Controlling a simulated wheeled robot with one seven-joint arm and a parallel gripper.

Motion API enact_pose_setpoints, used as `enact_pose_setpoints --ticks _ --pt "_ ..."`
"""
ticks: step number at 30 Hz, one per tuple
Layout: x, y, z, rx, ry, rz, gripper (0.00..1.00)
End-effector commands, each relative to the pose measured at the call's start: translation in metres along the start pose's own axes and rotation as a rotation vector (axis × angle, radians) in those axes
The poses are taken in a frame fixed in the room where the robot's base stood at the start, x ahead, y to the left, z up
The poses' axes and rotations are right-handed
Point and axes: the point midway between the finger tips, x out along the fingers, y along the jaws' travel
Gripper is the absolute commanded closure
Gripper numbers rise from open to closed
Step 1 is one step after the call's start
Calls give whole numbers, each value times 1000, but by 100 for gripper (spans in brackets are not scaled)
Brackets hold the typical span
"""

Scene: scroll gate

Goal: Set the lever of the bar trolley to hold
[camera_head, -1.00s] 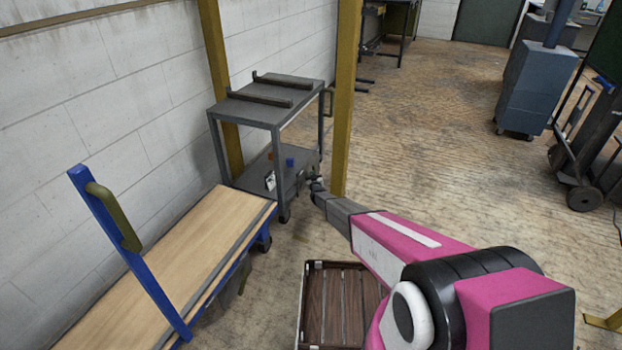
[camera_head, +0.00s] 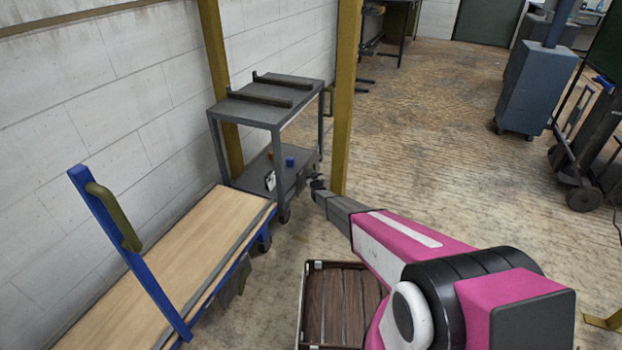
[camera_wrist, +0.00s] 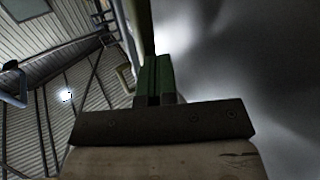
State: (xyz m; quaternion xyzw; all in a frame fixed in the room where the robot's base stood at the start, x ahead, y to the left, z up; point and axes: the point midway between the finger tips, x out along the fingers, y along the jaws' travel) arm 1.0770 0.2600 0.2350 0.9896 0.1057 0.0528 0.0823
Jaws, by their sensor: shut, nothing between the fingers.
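A grey two-shelf trolley (camera_head: 270,112) with two dark bars on its top stands by the wall between two yellow posts. I take it for the bar trolley. A white tag (camera_head: 270,181) shows at its lower shelf. A small dark part (camera_head: 301,181) is at the right end of that shelf; I cannot tell whether it is the lever or how it is set. My gripper (camera_head: 318,184) is low beside this end, just right of the trolley; contact cannot be told. In the wrist view my gripper (camera_wrist: 154,75) is shut and empty, beside a blurred dark grey surface (camera_wrist: 260,80).
A yellow post (camera_head: 344,100) stands close behind my gripper. A blue trolley with a wooden deck (camera_head: 190,255) is at the left. A brown slatted crate (camera_head: 340,300) is in front. Open floor (camera_head: 440,130) lies to the right.

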Motion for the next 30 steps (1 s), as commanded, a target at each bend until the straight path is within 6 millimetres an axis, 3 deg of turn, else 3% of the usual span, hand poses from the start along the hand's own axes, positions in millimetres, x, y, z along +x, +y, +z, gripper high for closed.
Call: enact_pose_setpoints --ticks 30 --pt "8 6 -6 0 1 0 100"
